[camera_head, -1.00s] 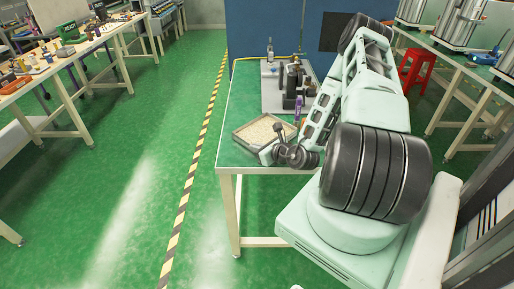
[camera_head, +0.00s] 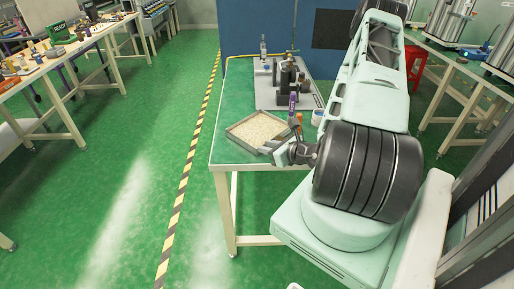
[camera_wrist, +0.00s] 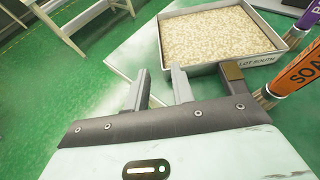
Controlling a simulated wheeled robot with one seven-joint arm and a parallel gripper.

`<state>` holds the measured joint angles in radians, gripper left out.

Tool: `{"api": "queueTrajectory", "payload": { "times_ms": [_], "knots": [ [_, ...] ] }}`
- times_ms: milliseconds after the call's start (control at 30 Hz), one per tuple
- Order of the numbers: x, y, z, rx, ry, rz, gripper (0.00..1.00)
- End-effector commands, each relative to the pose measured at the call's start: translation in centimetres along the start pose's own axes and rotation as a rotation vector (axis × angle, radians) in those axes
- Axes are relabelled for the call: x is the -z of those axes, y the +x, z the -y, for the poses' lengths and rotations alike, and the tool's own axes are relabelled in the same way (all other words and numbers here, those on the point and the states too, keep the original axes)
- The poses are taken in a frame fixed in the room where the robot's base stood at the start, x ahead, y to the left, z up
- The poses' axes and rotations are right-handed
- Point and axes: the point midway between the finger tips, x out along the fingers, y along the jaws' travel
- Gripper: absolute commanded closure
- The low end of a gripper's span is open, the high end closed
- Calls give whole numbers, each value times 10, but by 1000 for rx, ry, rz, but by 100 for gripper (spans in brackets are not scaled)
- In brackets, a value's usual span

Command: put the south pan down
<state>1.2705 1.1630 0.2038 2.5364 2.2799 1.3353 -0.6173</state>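The south pan is a shallow, square grey pan (camera_head: 232,136) filled with beige grains. It appears to lie flat on the front part of the green-topped bench (camera_head: 222,152). In the wrist view, the pan's front wall (camera_wrist: 262,62) bears a "LOT SOUTH" label. A brown-tipped dark piece (camera_wrist: 233,71) stands at the middle of that wall; I cannot tell if it is attached to the pan. My gripper (camera_head: 276,149) is at the pan's near right side. In the wrist view, two grey fingers (camera_wrist: 160,86) stand apart with an empty gap between them, short of the pan's left front corner.
An orange labelled tube (camera_wrist: 294,71) and a purple one (camera_head: 292,104) stand just right of the pan. Dark equipment (camera_head: 287,84) and a bottle (camera_head: 263,50) are behind it. Bench surface left of the pan is narrow; open floor (camera_head: 120,200) lies beyond.

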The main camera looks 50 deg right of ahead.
Motion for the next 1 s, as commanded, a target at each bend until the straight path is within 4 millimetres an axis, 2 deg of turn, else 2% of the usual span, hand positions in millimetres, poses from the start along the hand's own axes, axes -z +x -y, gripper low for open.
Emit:
{"api": "queueTrajectory", "payload": {
  "times_ms": [100, 300, 533, 633, 667, 733, 833, 900, 1000],
  "knots": [
    [-4, -21, 0, 1, 3, -3, 76],
    [-2, -33, 0, -1, 1, -2, 76],
    [-4, -33, -3, -14, -7, 6, 76],
    [-24, -25, -21, -108, -56, 44, 76],
    [-34, -21, -32, -159, -80, 63, 76],
    [-64, -14, -67, -318, -159, 116, 76],
    [-106, -18, -137, -620, -315, 197, 76],
    [-126, -32, -187, -843, -439, 241, 76],
    [-141, -66, -250, -1151, -637, 290, 76]
  ]
}}
